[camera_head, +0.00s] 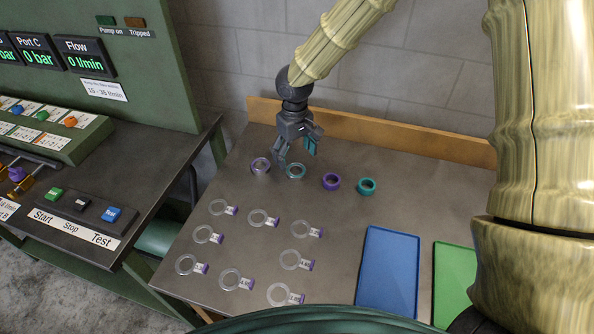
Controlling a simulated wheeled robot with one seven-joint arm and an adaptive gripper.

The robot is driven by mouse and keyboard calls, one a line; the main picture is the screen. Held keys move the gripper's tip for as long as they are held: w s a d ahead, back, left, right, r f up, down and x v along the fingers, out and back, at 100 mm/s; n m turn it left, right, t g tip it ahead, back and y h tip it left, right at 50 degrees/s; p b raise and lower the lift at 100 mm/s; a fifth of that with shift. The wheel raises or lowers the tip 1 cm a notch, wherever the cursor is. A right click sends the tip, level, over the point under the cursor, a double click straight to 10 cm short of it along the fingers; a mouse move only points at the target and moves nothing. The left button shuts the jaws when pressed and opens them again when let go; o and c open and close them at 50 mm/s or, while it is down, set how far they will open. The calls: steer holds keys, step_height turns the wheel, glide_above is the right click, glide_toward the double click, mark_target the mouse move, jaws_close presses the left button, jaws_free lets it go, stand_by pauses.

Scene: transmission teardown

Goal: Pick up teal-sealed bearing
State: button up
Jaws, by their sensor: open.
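A silver ring with a teal inner band, which looks like the teal-sealed bearing (303,173), lies flat on the grey bench. My gripper (295,156) points down close above and behind it, with its fingers spread. One dark finger is toward the left and a teal-coloured finger pad shows on the right. The gap between the fingers looks empty. I cannot tell the exact height of the fingertips over the ring. To its left lies a similar silver ring with a purple band (260,166).
A solid purple ring (331,187) and a solid teal ring (366,191) lie to the right. Several pale rings with labels (263,218) spread across the front. A blue tray (388,272) and green tray (454,285) lie front right. A wooden backboard (390,137) edges the bench.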

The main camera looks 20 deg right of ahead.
mark_target(296, 173)
steer(key=shift+w+f+p, duration=0.3)
steer(key=shift+w+f, duration=0.5)
steer(key=shift+f, duration=0.35)
steer(key=shift+s+d+f+p, duration=0.15)
steer(key=shift+s+f+p, duration=0.3)
steer(key=shift+s+f, duration=0.4)
steer(key=shift+f, duration=0.05)
steer(key=shift+w+f, duration=0.2)
steer(key=shift+f, duration=0.35)
steer(key=shift+w+f, duration=0.2)
steer(key=shift+f, duration=0.35)
steer(key=shift+s+r, duration=0.2)
steer(key=shift+s, duration=0.05)
steer(key=shift+w+f, duration=0.15)
steer(key=c, duration=1)
steer(key=shift+c, duration=1)
steer(key=shift+r, duration=0.2)
